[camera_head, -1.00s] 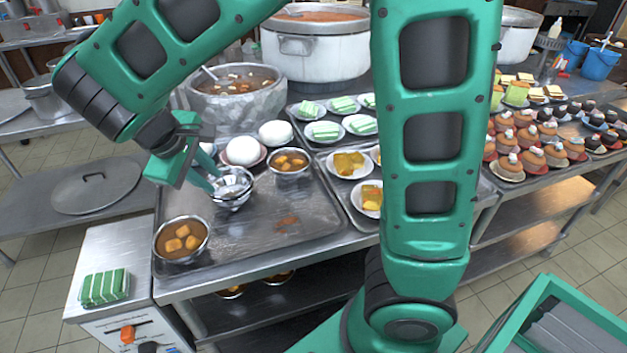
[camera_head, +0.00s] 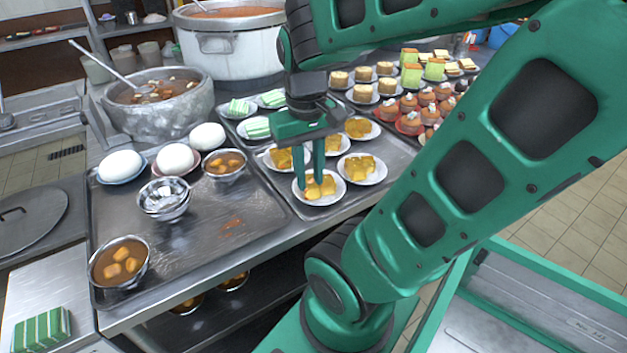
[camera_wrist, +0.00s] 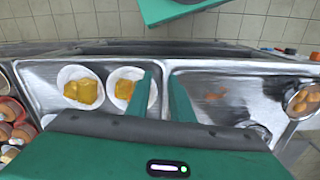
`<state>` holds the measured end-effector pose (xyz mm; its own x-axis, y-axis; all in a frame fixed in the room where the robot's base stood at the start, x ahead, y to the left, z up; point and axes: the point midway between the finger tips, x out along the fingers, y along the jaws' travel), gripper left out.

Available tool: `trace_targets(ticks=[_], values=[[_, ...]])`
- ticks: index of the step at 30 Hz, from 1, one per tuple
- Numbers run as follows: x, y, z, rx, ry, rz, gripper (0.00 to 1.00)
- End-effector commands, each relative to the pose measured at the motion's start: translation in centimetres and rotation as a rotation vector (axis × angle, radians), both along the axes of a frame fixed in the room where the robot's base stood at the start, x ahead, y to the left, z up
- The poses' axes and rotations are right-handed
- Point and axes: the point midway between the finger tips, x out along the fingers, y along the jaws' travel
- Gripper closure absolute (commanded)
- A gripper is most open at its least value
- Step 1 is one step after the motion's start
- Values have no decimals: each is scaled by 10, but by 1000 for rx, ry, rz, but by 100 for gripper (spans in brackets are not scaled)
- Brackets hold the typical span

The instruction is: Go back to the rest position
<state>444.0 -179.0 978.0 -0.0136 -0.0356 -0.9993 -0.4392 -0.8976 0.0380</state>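My gripper (camera_head: 313,181) is open and empty. It points down over the trays, its fingertips overlapping a white plate of yellow pieces (camera_head: 322,189) in the head view. In the wrist view the fingers (camera_wrist: 164,80) stand apart with nothing between them, beside a plate of yellow pieces (camera_wrist: 126,89) and near the border between two trays. The fingertips' height above the tray is hard to tell. Stacked metal bowls (camera_head: 165,198) stand on the left tray (camera_head: 215,250), clear of my gripper.
Bowls of orange cubes in broth (camera_head: 119,262) (camera_head: 224,163) and white buns (camera_head: 122,166) share the left tray. A stone pot with a ladle (camera_head: 160,110) and a large white stockpot (camera_head: 232,50) stand behind. Cakes (camera_head: 410,122) crowd the right. A green-striped block (camera_head: 42,331) lies at front left.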

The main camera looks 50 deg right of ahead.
Motion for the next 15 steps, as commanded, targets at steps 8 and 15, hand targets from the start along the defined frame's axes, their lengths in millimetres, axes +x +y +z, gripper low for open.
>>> trace_targets(ticks=[8,15], values=[[-27,6,-4,46,-10,-102,79],[-27,6,-4,46,-10,-102,79]])
